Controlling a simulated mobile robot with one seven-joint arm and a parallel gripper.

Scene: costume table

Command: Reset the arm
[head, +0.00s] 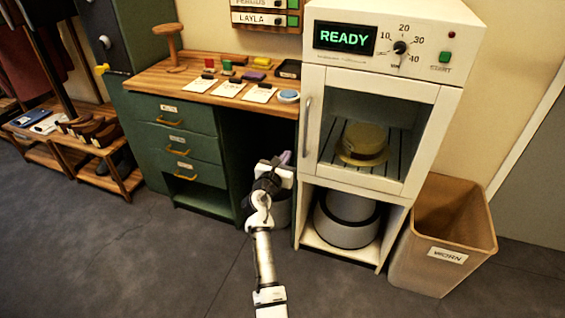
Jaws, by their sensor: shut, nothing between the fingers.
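My gripper (272,172) is at the end of my white arm, which reaches up from the bottom middle of the head view. It is shut and holds nothing. It is in front of the dark opening under the desk, just left of the white cabinet. The fingertips are small and partly hidden by the gripper's body.
The white cabinet (306,165) reads READY, with a yellow hat (363,142) behind its closed glass door. A bin labelled WORN (447,254) stands right. The green desk (181,117) with a wooden top holds cards and small items. Open floor (120,255) lies at front left.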

